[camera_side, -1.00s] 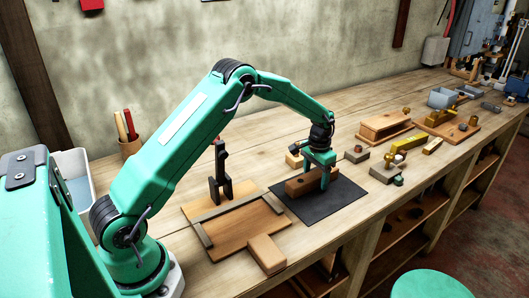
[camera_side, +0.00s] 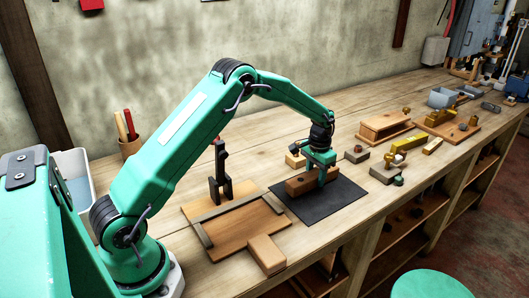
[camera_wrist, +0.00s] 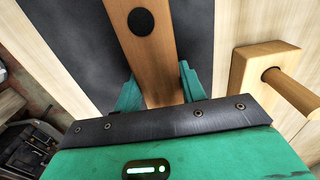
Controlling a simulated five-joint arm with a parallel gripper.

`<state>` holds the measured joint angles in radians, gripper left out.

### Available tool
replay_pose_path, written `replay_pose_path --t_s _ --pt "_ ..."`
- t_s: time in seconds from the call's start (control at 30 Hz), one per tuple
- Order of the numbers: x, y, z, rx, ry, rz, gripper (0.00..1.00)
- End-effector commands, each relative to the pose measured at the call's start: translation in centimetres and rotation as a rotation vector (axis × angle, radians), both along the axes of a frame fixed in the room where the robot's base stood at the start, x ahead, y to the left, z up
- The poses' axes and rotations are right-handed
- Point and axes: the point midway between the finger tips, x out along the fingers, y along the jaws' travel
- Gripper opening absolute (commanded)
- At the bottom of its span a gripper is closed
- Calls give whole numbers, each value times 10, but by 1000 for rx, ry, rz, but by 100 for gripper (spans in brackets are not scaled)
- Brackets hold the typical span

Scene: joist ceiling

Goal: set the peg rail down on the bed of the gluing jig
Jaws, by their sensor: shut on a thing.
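The peg rail (camera_side: 300,187) is a brown wooden bar with a dark round hole in its face. My gripper (camera_side: 322,177) is shut on it, one finger on each side, over the black mat (camera_side: 318,208). In the wrist view the rail (camera_wrist: 152,50) runs up from between my gripper's fingers (camera_wrist: 158,88). I cannot tell whether its underside touches the mat. The gluing jig (camera_side: 245,228) lies to the left of the mat, a flat wooden bed with grey-brown fences along its back and left sides. Its bed is bare.
A dark upright clamp (camera_side: 219,185) stands behind the jig's back fence. A pale wooden block (camera_side: 267,254) sits at the jig's front edge. A block with a dowel (camera_wrist: 258,75) is beside the mat. Several blocks and a tray (camera_side: 384,127) lie farther right.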

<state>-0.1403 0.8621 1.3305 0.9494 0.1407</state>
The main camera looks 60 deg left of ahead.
Motion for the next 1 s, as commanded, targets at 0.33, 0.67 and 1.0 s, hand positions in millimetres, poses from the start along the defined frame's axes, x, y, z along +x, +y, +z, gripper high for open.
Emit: replay_pose_path --t_s 0.33,0.67,1.0 --pt "1 0 18 0 -3 0 0" --pt "0 0 34 0 -2 0 0" --pt "0 0 50 0 -2 0 0"
